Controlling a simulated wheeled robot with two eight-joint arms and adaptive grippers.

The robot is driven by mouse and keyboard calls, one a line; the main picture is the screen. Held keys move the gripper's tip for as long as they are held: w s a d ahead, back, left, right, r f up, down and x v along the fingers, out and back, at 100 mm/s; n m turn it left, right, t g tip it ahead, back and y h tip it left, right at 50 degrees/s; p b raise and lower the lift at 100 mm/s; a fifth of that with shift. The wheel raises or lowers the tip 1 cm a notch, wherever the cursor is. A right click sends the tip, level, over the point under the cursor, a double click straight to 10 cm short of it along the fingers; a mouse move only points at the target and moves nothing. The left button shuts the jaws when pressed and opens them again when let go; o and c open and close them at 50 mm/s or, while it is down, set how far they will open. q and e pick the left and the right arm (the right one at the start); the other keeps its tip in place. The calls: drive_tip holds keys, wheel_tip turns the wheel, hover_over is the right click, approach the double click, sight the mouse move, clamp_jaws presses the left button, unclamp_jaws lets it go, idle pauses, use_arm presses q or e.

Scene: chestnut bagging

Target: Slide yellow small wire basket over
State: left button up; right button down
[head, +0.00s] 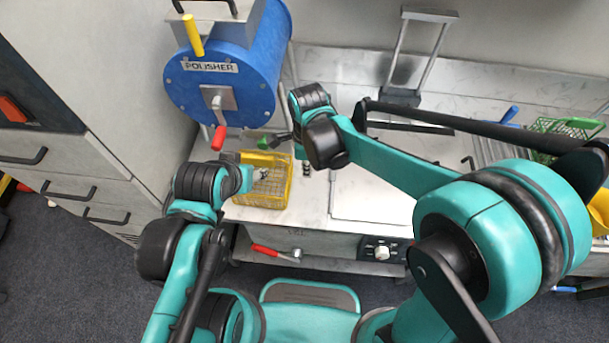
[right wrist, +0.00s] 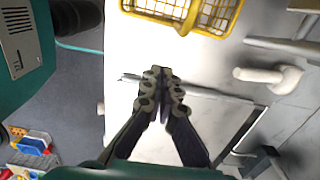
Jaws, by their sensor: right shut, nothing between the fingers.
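The yellow small wire basket (head: 270,190) stands on the light worktop below the blue polisher, near the worktop's front edge. Its lower part shows at the top of the right wrist view (right wrist: 190,17). My right gripper (head: 306,170) is just right of the basket. In the right wrist view its fingers (right wrist: 163,78) are together and empty, with a gap between them and the basket. My left gripper (head: 260,172) is at the basket's left side, partly hidden by its own wrist. I cannot tell whether its fingers are open or touch the basket.
The blue polisher (head: 232,80) stands behind the basket, with a red handle (head: 218,138) and a green handle (head: 264,142) hanging low. A flat pale panel (head: 375,205) lies to the right. A green wire basket (head: 545,140) is at the far right.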

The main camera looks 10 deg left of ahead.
drive_tip(key=w+d+f+n+y+b, duration=0.1)
drive_tip(key=w+d+y+b, duration=0.15)
drive_tip(key=d+y, duration=0.65)
drive_tip(key=shift+g, duration=0.4)
drive_tip(key=x, duration=0.3)
drive_tip(key=b+x, duration=0.1)
drive_tip(key=x, duration=0.2)
drive_tip(key=b+x, duration=0.1)
drive_tip(key=x, duration=0.2)
drive_tip(key=shift+w+a+f, duration=0.15)
drive_tip(key=shift+w+f, duration=0.15)
drive_tip(key=a, duration=0.3)
drive_tip(key=shift+s+a+f+b, duration=0.1)
drive_tip(key=shift+s+a+b, duration=0.05)
drive_tip(key=shift+a+b, duration=0.15)
drive_tip(key=shift+a, duration=0.4)
